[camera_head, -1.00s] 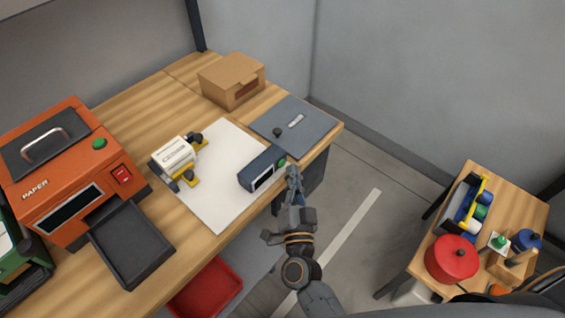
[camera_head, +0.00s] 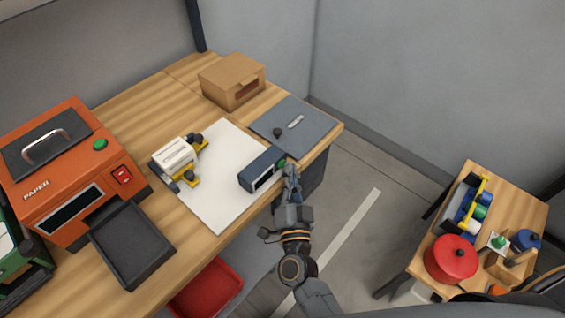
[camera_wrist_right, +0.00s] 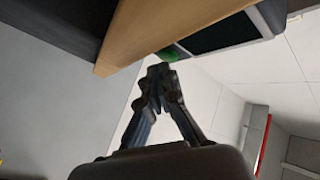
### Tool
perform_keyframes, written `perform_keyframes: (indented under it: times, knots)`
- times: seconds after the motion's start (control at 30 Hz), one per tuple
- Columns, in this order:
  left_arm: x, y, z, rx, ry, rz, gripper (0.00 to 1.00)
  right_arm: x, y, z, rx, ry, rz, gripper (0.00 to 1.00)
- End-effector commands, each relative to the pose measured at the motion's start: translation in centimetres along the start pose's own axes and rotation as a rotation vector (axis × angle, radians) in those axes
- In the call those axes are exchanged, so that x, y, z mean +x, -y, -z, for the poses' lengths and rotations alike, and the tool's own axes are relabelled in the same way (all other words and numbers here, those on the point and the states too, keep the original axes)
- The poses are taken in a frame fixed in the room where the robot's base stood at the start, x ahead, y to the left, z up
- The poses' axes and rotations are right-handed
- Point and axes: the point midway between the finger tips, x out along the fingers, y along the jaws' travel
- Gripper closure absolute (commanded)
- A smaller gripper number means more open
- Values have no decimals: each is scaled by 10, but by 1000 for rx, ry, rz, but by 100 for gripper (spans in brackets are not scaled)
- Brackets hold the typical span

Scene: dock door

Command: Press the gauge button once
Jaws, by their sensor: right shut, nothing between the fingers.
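The gauge (camera_head: 261,170) is a dark blue-grey box with a dark display, lying on the white sheet (camera_head: 212,190) near the table's front edge. Its green button (camera_head: 281,161) is on the end at the right. My right gripper (camera_head: 290,170) is shut and empty, its fingertips just in front of the table edge, close to the button. Whether they touch it cannot be told. In the right wrist view the closed fingertips (camera_wrist_right: 161,72) are just below the green button (camera_wrist_right: 170,53), which is partly hidden by the table edge (camera_wrist_right: 165,25). My left gripper is not in view.
A white and yellow device (camera_head: 176,158) sits on the sheet's left. A cardboard box (camera_head: 232,82) stands behind. An orange machine (camera_head: 65,175) with another green button is at the left.

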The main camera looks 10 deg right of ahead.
Motion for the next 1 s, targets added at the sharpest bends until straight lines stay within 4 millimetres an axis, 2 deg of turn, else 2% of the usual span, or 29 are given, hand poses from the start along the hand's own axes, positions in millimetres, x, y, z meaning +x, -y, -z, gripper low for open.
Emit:
perform_keyframes:
  times: [1.0]
  knots:
    - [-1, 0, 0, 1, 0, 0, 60, 6, 4, -4, -1, -1, 1, 100]
